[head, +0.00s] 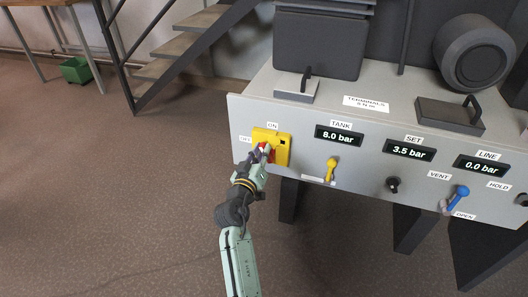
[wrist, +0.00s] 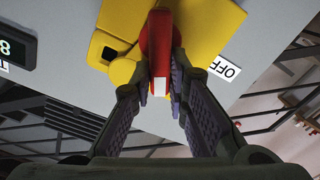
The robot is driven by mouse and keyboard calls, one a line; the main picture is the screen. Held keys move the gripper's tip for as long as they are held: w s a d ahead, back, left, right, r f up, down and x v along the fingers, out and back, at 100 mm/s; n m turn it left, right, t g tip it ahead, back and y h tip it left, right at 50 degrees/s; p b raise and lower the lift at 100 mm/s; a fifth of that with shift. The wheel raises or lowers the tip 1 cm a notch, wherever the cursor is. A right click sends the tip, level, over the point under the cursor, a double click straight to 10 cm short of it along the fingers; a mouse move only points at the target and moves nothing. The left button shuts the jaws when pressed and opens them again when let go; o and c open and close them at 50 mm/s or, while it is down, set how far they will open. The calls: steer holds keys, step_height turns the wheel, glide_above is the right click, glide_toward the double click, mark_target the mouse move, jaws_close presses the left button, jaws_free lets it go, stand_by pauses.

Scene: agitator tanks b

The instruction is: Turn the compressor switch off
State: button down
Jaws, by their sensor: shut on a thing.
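The compressor switch is a yellow plate (head: 285,149) with a red handle (head: 264,147), at the left end of the grey panel. An ON label (head: 272,126) is above it and an OFF label (head: 245,139) is to its left. My gripper (head: 261,156) is at the handle and partly hides it. In the wrist view, the red handle (wrist: 157,45) has a white stripe at its near end, between the two fingers of my gripper (wrist: 163,92), which are shut on it. The OFF label (wrist: 225,68) lies just right of the handle there. The handle's exact angle is hard to tell.
Right of the switch on the panel (head: 310,121) are a yellow lever (head: 331,169), a black knob (head: 393,184) and a blue lever (head: 460,195). The tank display (head: 339,136) reads 8.0 bar. Stairs (head: 180,45) stand behind left. The floor left of the panel is clear.

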steer(key=n+p, duration=0.1)
steer(key=n, duration=0.3)
steer(key=a+f+n+p, duration=0.1)
steer(key=n, duration=0.3)
steer(key=f+n+p, duration=0.1)
steer(key=n, duration=0.3)
steer(key=shift+w+a+f, duration=0.15)
steer(key=shift+w, duration=0.05)
steer(key=shift+n, duration=0.3)
steer(key=c, duration=1.6)
jaws_free()
steer(key=shift+o, duration=0.2)
steer(key=v, duration=1.2)
